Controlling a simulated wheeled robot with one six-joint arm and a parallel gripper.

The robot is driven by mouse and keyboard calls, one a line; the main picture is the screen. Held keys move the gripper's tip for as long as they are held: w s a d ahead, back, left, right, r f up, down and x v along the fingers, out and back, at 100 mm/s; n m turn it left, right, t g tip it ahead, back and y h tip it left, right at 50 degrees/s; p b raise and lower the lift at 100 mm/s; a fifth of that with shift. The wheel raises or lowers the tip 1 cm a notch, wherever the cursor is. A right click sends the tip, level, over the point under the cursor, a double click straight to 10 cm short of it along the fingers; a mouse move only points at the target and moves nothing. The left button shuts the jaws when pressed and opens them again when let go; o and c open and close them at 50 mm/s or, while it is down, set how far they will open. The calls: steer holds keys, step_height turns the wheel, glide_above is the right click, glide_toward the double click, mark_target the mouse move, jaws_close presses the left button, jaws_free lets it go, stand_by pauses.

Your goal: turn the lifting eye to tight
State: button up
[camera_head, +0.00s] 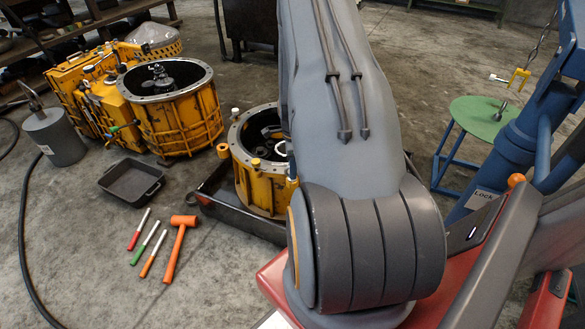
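A small pale ring (281,148) shows at the right inside the open yellow housing (262,190), partly cut off by my arm. It may be the lifting eye, but I cannot tell for sure, nor how far it is turned. The housing stands on a dark low tray (218,205). My own large grey arm fills the middle of the picture and hides the housing's right side. My gripper is not in view, so its state and its place relative to the ring are hidden.
A larger yellow housing (178,122) stands behind left. A black pan (131,181), an orange mallet (178,245) and several coloured markers lie on the floor. A green-topped stool (484,116) and a blue hoist (520,125) stand right. The front left floor is mostly clear.

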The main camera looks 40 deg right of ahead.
steer(key=shift+r, duration=0.1)
step_height(320, 180, up, 8)
steer(key=shift+f, duration=0.2)
stand_by(0.3)
stand_by(0.4)
